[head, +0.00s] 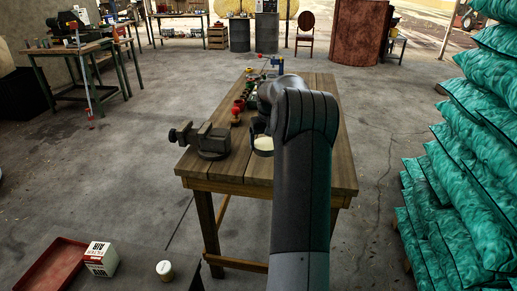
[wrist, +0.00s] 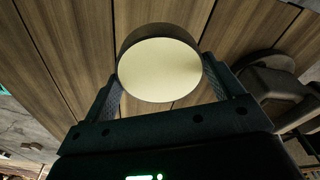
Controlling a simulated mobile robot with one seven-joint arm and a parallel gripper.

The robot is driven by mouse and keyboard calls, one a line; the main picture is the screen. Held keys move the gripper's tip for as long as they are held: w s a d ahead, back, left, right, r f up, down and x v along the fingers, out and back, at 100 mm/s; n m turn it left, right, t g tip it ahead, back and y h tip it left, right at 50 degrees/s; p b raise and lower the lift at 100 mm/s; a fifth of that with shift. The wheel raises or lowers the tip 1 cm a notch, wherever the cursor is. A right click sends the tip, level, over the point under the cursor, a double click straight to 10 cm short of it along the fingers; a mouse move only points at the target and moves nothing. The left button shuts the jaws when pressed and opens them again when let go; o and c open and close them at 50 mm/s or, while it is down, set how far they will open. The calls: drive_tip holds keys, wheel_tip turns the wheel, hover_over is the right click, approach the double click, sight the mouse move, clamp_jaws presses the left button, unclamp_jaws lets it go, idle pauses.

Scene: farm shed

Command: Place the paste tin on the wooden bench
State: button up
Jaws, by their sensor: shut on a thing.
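My gripper (wrist: 160,88) is shut on the paste tin (wrist: 160,70), a round tin with a pale cream lid, with one finger at each side of it. In the head view the tin (head: 263,145) shows partly beside my arm. The wooden bench (head: 225,176) has a brown plank top, which also shows behind the tin in the wrist view (wrist: 70,40). The tin is over the bench top near its near part. I cannot tell whether it touches the planks.
A dark vise (head: 207,140) is on the bench, left of the tin. A red-topped object (head: 235,112) and other small items stand farther back. Green sacks (head: 460,170) are stacked at the right. A box (head: 101,259), a red tray (head: 50,268) and a small jar (head: 164,270) are at the lower left.

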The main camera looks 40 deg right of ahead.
sight(256, 141)
drive_tip(key=w, duration=0.1)
drive_tip(key=w+a+f, duration=0.2)
drive_tip(key=shift+w+f, duration=0.2)
drive_tip(key=shift+w, duration=0.1)
drive_tip(key=shift+f, duration=2)
drive_tip(key=shift+f, duration=0.1)
drive_tip(key=o, duration=1.1)
